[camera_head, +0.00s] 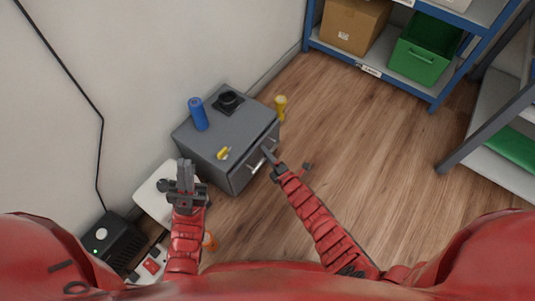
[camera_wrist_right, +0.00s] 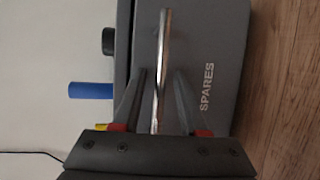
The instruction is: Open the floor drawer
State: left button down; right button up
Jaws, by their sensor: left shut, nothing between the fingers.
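The floor drawer is a grey cabinet (camera_head: 205,150) standing on the floor by the wall. Its front, lettered SPARES (camera_wrist_right: 225,50) in the right wrist view, looks flush or nearly flush with the body. It has a shiny bar handle (camera_head: 257,166), also seen in the right wrist view (camera_wrist_right: 162,50). My right gripper (camera_head: 267,152) is at the handle; in the right wrist view its fingers (camera_wrist_right: 160,78) stand open, one on each side of the bar, with gaps visible. My left gripper (camera_head: 185,168) is shut and empty, left of the cabinet front.
On the cabinet top are a blue cylinder (camera_head: 198,114), a black object (camera_head: 228,101) and a small yellow item (camera_head: 223,153). A yellow object (camera_head: 281,107) stands beside the cabinet. A blue-framed shelf (camera_head: 375,72) is at the back right. The wooden floor (camera_head: 350,140) right of the cabinet is clear.

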grip_shut()
dwell(1.2)
